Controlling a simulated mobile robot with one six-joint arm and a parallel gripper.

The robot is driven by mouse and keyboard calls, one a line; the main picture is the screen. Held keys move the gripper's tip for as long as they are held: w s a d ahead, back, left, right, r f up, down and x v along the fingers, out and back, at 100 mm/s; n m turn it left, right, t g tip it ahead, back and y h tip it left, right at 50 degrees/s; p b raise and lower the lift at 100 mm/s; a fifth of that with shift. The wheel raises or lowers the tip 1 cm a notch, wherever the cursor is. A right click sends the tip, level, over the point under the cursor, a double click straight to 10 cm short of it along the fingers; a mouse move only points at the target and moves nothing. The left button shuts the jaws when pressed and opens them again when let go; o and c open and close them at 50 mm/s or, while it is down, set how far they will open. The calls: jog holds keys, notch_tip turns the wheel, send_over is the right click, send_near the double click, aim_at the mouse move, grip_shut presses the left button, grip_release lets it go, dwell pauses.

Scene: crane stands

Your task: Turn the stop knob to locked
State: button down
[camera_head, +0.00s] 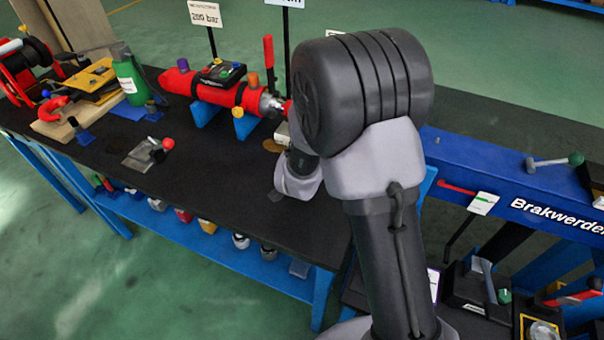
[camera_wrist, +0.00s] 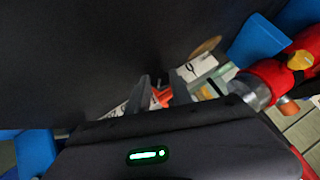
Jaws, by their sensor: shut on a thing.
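The stop knob (camera_wrist: 161,97) shows in the wrist view as a small orange-red piece between my fingers; most of it is covered. My gripper (camera_wrist: 160,90) is shut on it, with one dark finger on each side. White label plates with dark marks lie on both sides of the fingers, one at the right (camera_wrist: 197,67) and one at the left (camera_wrist: 118,111). The knob's pointing direction cannot be read. In the head view my arm hides the knob and my fingertips.
A red cylinder (camera_head: 216,92) on blue supports lies behind my wrist on the black table (camera_head: 215,165). A red upright lever (camera_head: 268,55) stands beside it. A green bottle (camera_head: 127,78) and a small red-ended lever (camera_head: 163,148) stand left. A blue beam (camera_head: 470,170) lies right. The table's front middle is clear.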

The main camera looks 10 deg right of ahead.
jog(key=shift+b, duration=0.35)
jog(key=c, duration=1.1)
grip_release()
jog(key=shift+c, duration=0.2)
jog(key=p+v, duration=0.4)
jog(key=v, duration=1.3)
jog(key=shift+s+d+p, duration=0.25)
jog(key=shift+s+p, duration=0.1)
jog(key=shift+p, duration=0.05)
jog(key=shift+r, duration=0.1)
